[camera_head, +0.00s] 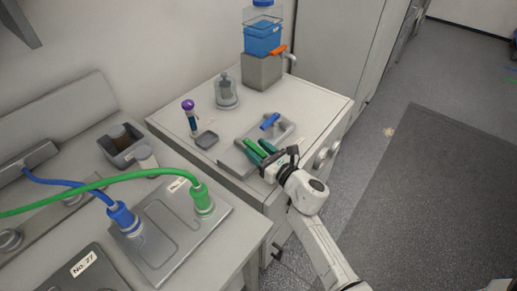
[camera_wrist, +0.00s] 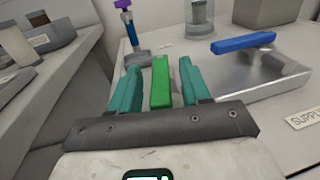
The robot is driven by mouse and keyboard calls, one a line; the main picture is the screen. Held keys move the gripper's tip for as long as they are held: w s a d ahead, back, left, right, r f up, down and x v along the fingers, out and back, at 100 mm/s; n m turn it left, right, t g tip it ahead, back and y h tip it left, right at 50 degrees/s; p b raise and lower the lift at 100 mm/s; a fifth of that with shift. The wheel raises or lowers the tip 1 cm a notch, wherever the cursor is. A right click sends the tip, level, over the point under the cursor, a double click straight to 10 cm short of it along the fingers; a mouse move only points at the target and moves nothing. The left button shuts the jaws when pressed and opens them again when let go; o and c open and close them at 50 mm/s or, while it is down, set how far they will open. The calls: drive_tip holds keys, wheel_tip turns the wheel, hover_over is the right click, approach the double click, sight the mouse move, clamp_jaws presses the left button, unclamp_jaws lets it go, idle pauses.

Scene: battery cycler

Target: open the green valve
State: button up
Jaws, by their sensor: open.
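The green valve handle (camera_head: 254,149) sits on the grey metal valve block (camera_head: 233,159) on the cabinet top. In the wrist view the green handle (camera_wrist: 161,80) stands between the two teal fingers of my gripper (camera_wrist: 160,88). My gripper (camera_head: 264,152) is open, with a visible gap on each side of the handle. The handle points away from my gripper, roughly along the fingers. Its base and pivot are hidden by my gripper. A blue valve handle (camera_head: 270,121) lies on the same block, farther back; it also shows in the wrist view (camera_wrist: 243,43).
A purple-capped tube (camera_head: 189,112) stands behind the block, with a glass jar (camera_head: 227,91) nearby. A blue container (camera_head: 262,39) with an orange-handled tap is at the back. Green and blue cables (camera_head: 110,182) run to the left bench. A supply label (camera_wrist: 311,117) is at right.

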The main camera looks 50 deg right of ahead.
clamp_jaws()
idle(0.5)
